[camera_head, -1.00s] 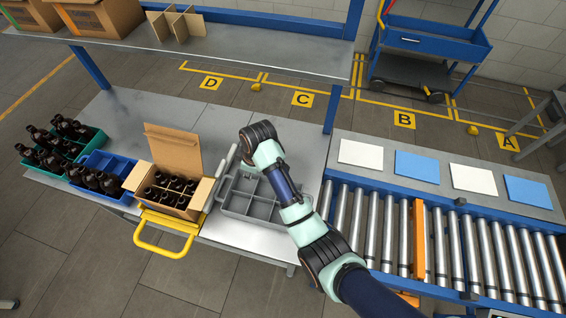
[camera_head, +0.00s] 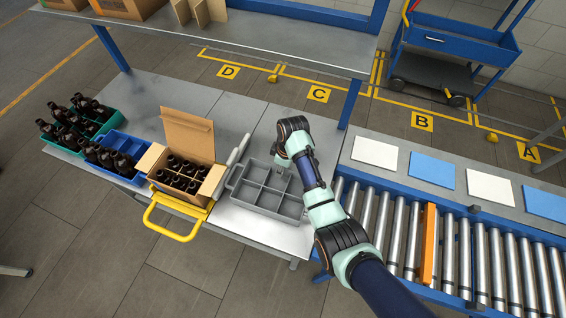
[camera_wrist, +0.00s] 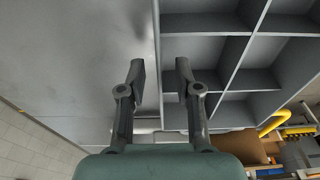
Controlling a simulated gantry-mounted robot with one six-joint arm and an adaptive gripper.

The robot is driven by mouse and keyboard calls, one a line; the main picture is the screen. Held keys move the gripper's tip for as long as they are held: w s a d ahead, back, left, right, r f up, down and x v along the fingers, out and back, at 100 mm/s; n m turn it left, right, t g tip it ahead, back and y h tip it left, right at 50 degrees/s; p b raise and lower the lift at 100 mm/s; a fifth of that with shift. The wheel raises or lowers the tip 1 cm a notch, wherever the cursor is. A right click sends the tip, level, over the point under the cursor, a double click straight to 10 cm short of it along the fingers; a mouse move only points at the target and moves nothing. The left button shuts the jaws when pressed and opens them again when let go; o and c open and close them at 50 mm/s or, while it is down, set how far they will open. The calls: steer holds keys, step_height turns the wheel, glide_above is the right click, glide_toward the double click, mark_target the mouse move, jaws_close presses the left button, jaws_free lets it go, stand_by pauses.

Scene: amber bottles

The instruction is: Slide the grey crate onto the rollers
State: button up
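The grey crate (camera_head: 262,207) sits on the metal table, left of the roller conveyor (camera_head: 465,255). It has several compartments, and those I can see are empty. The arm covers part of its right side in the head view. My gripper is over the crate's far right edge in the head view, its fingers mostly hidden. In the wrist view my gripper (camera_wrist: 161,80) is open, with one finger on each side of the line of a crate wall. The crate (camera_wrist: 205,36) fills the right of that view. I cannot tell whether the fingers touch it.
An open carton of dark bottles (camera_head: 188,137) stands left of the crate, by a yellow handle (camera_head: 170,233). Blue (camera_head: 130,145) and green crates of bottles are farther left. An orange bar (camera_head: 428,245) crosses the rollers. White and blue sheets lie behind them.

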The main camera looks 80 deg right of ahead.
steer(key=shift+w+f, duration=0.15)
steer(key=shift+f, duration=0.6)
steer(key=shift+w+f, duration=0.1)
steer(key=shift+f, duration=0.6)
jaws_close()
